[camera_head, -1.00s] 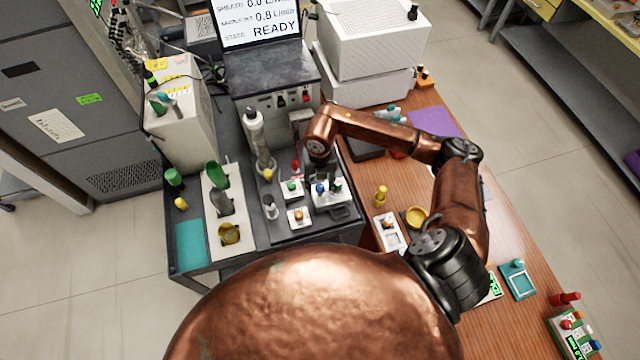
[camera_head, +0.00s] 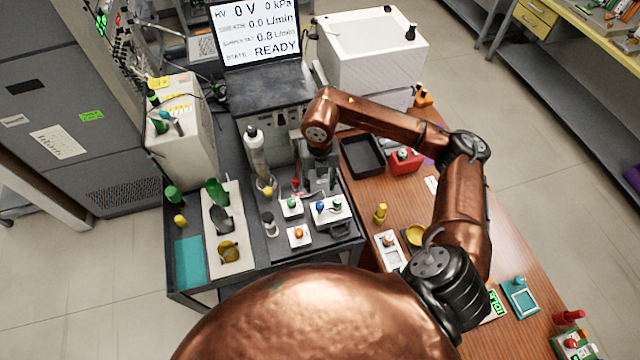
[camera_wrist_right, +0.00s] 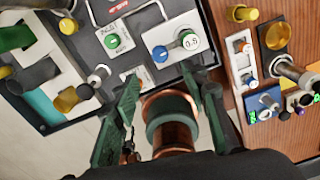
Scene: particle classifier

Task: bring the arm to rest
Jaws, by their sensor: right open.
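My right arm (camera_head: 463,215) reaches in from the right over the wooden table and bends back left. Its gripper (camera_head: 320,178) hangs above the back of the dark instrument bench, just behind the small knob panels. In the right wrist view the two dark green fingers (camera_wrist_right: 160,92) stand wide apart with nothing gripped. A white panel with a blue knob and a dial marked 0.5 (camera_wrist_right: 178,45) lies beyond the fingertips; whether they touch it I cannot tell, but they look clear. My left gripper is not in view.
A glass column (camera_head: 257,155) stands left of the gripper. The white box (camera_head: 370,55) and screen (camera_head: 255,32) rise behind. A black tray (camera_head: 362,157) and a red item (camera_head: 405,162) lie right, under my forearm. A yellow peg (camera_head: 380,213) stands on the table.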

